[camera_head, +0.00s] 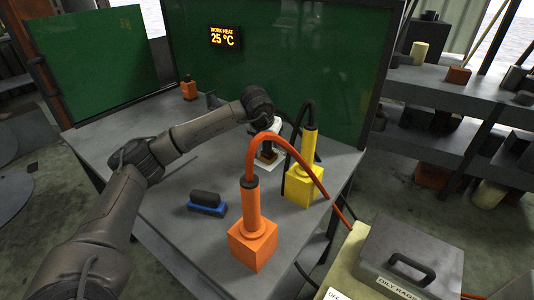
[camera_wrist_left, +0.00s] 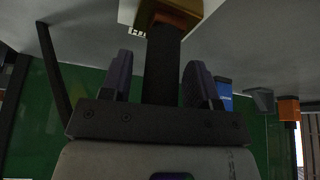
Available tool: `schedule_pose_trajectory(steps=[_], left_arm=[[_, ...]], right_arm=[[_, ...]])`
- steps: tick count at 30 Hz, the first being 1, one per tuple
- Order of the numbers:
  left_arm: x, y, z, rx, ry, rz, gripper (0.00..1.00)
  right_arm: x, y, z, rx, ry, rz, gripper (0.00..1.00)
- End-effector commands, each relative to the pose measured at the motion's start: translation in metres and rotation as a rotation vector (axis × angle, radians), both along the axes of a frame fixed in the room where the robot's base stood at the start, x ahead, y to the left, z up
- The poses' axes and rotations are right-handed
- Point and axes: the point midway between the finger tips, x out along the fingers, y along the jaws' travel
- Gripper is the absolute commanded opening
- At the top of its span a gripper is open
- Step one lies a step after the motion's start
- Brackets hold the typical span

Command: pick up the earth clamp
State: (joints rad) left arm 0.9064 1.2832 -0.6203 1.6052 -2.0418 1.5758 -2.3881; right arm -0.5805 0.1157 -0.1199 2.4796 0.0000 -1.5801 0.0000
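The earth clamp appears to be the piece with a brass-coloured block (camera_wrist_left: 180,10) and a dark upright handle (camera_wrist_left: 161,70). In the head view its lower part (camera_head: 267,156) shows on a white plate (camera_head: 257,166), with the upper part hidden by my gripper. My left gripper (camera_wrist_left: 159,72) is open, with one finger on each side of the handle. Gaps show between the fingers and the handle. In the head view the left gripper (camera_head: 268,134) is over the clamp, partly hidden behind an orange hose. My right gripper is not in view.
An orange tool (camera_head: 252,240) with its hose and a yellow tool (camera_head: 303,190) stand close in front and to the right. A blue-based brush (camera_head: 207,204) lies on the grey table (camera_head: 180,240). Green screens (camera_head: 320,75) stand behind. A grey lidded box (camera_head: 410,250) is front right.

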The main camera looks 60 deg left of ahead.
Motion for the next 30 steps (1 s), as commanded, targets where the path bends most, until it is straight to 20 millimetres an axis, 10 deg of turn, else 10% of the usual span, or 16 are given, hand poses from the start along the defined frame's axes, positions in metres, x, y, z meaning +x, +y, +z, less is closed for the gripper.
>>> schedule_pose_trajectory(steps=[17,30], left_arm=[[-0.0002,0.0000,0.0000,0.000,0.000,0.000,0.00],[0.0000,0.0002,0.0074,0.001,-0.003,0.001,0.00]], right_arm=[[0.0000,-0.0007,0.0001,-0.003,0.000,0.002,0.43],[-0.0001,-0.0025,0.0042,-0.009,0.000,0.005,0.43]])
